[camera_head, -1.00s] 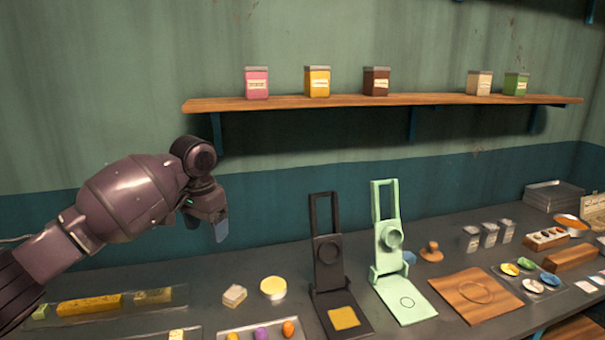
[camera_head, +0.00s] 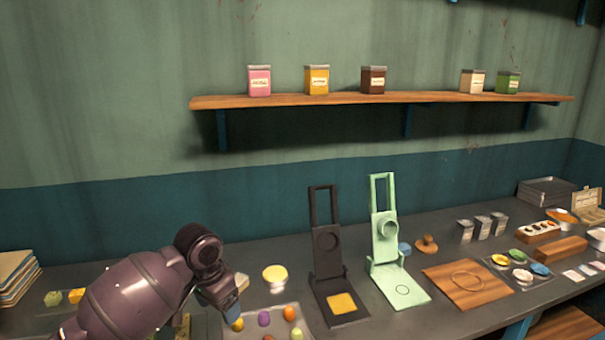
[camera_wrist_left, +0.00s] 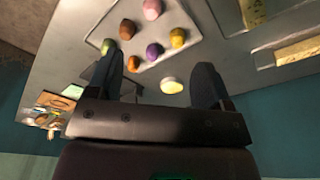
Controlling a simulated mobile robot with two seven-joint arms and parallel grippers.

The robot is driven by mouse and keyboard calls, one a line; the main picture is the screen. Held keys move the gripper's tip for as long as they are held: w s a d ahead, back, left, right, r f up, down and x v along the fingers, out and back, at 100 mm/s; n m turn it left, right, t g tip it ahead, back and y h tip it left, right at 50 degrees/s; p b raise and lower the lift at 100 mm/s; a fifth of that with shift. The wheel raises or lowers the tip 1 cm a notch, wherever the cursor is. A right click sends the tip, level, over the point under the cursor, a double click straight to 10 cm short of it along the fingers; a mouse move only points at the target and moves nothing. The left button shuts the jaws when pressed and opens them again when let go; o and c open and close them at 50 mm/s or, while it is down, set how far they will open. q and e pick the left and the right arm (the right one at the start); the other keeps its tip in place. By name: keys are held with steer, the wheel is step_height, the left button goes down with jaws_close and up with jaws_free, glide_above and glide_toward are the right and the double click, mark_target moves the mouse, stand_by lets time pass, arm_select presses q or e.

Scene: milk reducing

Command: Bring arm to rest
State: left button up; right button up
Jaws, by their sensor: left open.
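My left arm comes in from the lower left of the head view. Its gripper (camera_head: 232,303) is low over the table, at the left side of a tray of coloured balls (camera_head: 277,310). In the left wrist view the two dark fingers (camera_wrist_left: 158,85) stand wide apart with nothing between them. The tray with several balls (camera_wrist_left: 166,62) lies beyond the fingertips there, and a round yellow-topped tin (camera_wrist_left: 172,85) shows between the fingers. My right gripper is not seen.
A black press (camera_head: 327,260) and a mint-green press (camera_head: 385,240) stand mid-table. A wooden board (camera_head: 467,283) lies to their right. A wall shelf (camera_head: 420,97) holds several coloured tins. A stack of papers (camera_head: 17,277) stands at the far left.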

arm_select(q)
steer(key=s+f+n+t+h, duration=0.1)
steer(key=s+f, duration=0.4)
steer(key=s, duration=0.4)
steer(key=s+f+n, duration=0.1)
steer(key=s+f, duration=0.5)
steer(key=s, duration=0.2)
steer(key=s+a+n+t+y, duration=0.1)
steer(key=s+a+n, duration=0.1)
steer(key=s+a, duration=0.5)
steer(key=s+a+n+y, duration=0.2)
steer(key=s+a+n, duration=0.1)
steer(key=s, duration=0.8)
steer(key=w+f+t+b, duration=0.3)
steer(key=f+b, duration=0.2)
steer(key=f, duration=0.5)
steer(key=w+f+m+t+h+b, duration=0.1)
steer(key=w+f+t+b, duration=0.3)
steer(key=f, duration=0.6)
steer(key=shift+w+f+t+b, duration=0.15)
steer(key=shift+t+b, duration=0.15)
steer(key=shift+b, duration=0.25)
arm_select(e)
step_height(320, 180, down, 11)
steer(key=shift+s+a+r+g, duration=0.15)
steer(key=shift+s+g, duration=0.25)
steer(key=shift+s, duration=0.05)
arm_select(q)
steer(key=shift+d, duration=0.1)
